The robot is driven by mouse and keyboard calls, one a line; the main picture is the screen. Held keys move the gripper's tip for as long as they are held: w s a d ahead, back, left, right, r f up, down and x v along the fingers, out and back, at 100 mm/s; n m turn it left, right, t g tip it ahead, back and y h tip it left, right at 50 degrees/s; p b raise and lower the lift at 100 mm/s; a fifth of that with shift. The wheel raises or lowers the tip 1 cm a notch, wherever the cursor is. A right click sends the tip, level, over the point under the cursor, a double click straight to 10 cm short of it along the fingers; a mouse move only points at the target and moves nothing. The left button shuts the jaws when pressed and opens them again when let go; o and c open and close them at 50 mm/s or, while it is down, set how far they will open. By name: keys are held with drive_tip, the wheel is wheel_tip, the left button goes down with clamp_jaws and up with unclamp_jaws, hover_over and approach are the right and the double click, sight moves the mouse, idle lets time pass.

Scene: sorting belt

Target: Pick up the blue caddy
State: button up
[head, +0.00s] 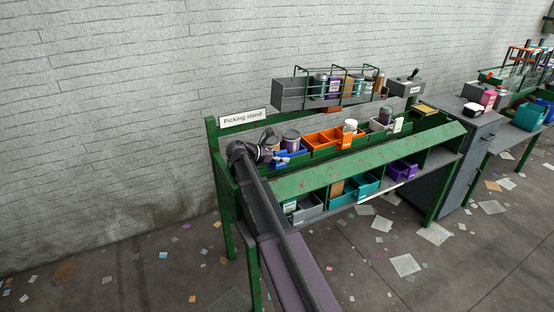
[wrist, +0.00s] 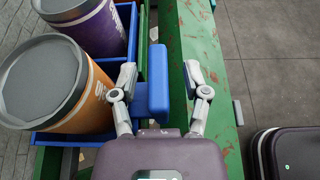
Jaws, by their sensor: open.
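The blue caddy (head: 296,157) stands at the left end of the upper shelf of the picking stand (head: 330,172). In the wrist view, its blue handle (wrist: 158,92) projects at the right side of the caddy. The caddy holds an orange tumbler (wrist: 88,98) and a purple tumbler (wrist: 100,30), both with grey lids. My gripper (wrist: 162,78) is open, with one finger on each side of the handle. The right finger is clearly apart from it; whether the left finger touches it, I cannot tell. In the head view, my gripper (head: 277,158) partly covers the caddy.
An orange caddy (head: 322,140) stands just right of the blue one. A green front ledge (wrist: 212,70) runs close along the right finger. Teal (head: 364,185) and purple (head: 402,171) bins sit on the lower shelf. Scraps litter the floor.

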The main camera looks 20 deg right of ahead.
clamp_jaws()
drive_tip(key=shift+r, duration=0.1)
idle(0.4)
wheel_tip(320, 180, up, 10)
drive_tip(key=p, duration=1)
idle(0.6)
